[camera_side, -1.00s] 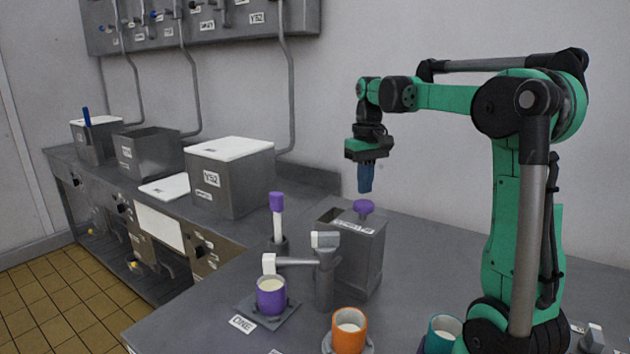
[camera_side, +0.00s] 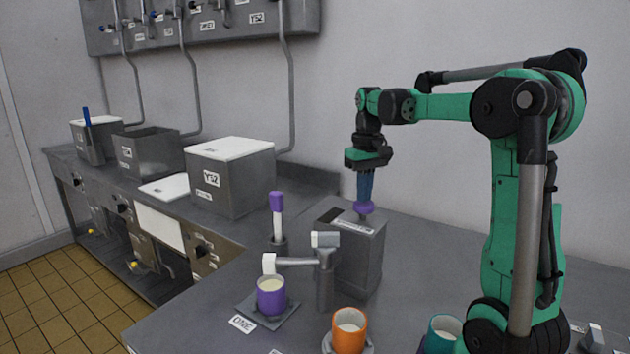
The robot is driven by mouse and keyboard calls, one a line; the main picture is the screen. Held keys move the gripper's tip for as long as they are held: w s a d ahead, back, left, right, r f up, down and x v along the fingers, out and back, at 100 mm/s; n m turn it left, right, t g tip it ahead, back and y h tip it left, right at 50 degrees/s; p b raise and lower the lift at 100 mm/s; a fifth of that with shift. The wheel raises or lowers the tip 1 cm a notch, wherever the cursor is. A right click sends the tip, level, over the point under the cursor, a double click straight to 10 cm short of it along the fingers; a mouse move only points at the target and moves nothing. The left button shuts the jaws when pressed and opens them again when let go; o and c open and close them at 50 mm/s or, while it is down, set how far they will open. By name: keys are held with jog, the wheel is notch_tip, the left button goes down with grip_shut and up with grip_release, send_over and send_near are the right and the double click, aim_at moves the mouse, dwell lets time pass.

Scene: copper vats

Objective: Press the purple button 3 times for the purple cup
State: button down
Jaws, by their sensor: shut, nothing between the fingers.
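The purple button (camera_side: 364,208) is a round knob on top of a grey metal box (camera_side: 352,262). My gripper (camera_side: 365,199) is shut and empty, pointing straight down, with its blue fingertips at the top of the button and seeming to touch it. The purple cup (camera_side: 270,299) holds pale liquid and stands upright on a square plate (camera_side: 252,312) in front of the box, beside a label reading ONE. A white-tipped spout (camera_side: 269,264) reaches out above the cup.
An orange cup (camera_side: 349,338) and a teal cup (camera_side: 444,333) stand nearer the front. A purple-topped stick (camera_side: 276,203) stands upright left of the box. Clear counter lies behind the box at right.

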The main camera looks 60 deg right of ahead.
jog(key=shift+f, duration=1)
jog(key=shift+r, duration=1.85)
notch_tip(320, 180, up, 6)
